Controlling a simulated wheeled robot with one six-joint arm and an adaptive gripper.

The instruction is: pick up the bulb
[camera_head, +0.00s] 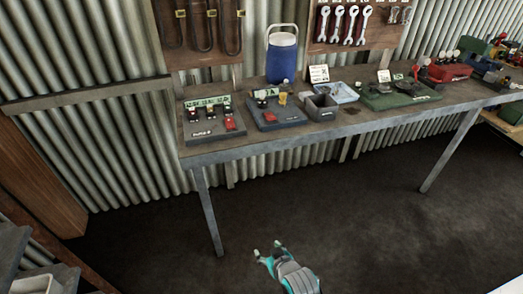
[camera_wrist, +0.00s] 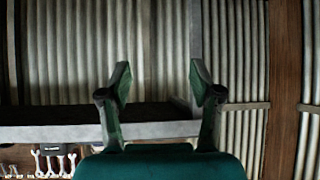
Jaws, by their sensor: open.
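My gripper (camera_head: 268,250) is in the lower middle of the head view, over the dark floor in front of the bench and apart from everything on it. In the wrist view my gripper (camera_wrist: 158,82) has its two fingers spread wide, with nothing between them. I cannot make out the bulb for certain in either view. Small items stand on the workbench (camera_head: 345,126), among them a yellow piece (camera_head: 282,98) on a dark blue tray (camera_head: 268,122); they are too small to identify.
A grey tray (camera_head: 190,137) with labelled parts sits at the bench's left end. A blue and white jug (camera_head: 282,55), a grey bin (camera_head: 321,113), a light blue tray (camera_head: 349,94) and a green tray (camera_head: 402,99) crowd the bench. Wrenches (camera_head: 339,25) hang behind. The floor is clear.

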